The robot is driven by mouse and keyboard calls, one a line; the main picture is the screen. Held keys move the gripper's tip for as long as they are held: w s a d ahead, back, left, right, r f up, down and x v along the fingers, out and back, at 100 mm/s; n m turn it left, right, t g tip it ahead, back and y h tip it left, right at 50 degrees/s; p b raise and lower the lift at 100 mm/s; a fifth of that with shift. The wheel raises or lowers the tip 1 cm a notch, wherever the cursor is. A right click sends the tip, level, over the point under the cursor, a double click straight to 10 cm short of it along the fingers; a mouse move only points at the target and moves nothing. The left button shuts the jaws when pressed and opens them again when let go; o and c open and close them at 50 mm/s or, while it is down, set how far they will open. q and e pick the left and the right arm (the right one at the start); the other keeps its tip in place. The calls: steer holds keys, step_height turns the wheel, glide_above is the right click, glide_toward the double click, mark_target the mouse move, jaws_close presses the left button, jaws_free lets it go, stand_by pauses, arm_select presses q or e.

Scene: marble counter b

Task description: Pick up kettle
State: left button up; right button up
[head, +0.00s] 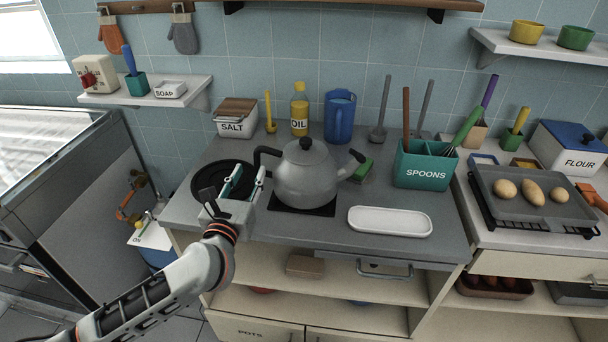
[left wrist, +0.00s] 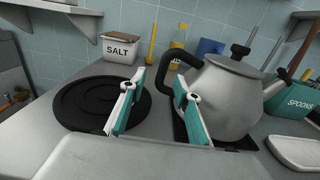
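A grey kettle (head: 307,180) with a black lid knob, black spout tip and a black handle on its left side stands upright on a dark square plate on the counter. My left gripper (head: 240,181) is open just left of the kettle, near its handle (head: 265,157). In the left wrist view the kettle (left wrist: 222,98) is at the right, and the two teal-lined fingers (left wrist: 157,104) are apart with nothing between them. The right finger overlaps the kettle's left side in that view; I cannot tell whether they touch. My right gripper is not in view.
A round black plate (head: 212,181) lies left of the kettle. A salt box (head: 236,122), oil bottle (head: 299,112) and blue jug (head: 339,118) stand behind. A teal spoons holder (head: 424,172) stands right, with a white tray (head: 390,221) in front.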

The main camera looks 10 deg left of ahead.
mark_target(256, 161)
arm_select(q)
steer(key=w, duration=0.5)
steer(key=shift+w+d+r, duration=0.15)
steer(key=shift+d+r, duration=0.15)
steer(key=shift+r, duration=0.05)
steer(key=shift+w, duration=0.5)
jaws_close()
steer(key=shift+r, duration=0.2)
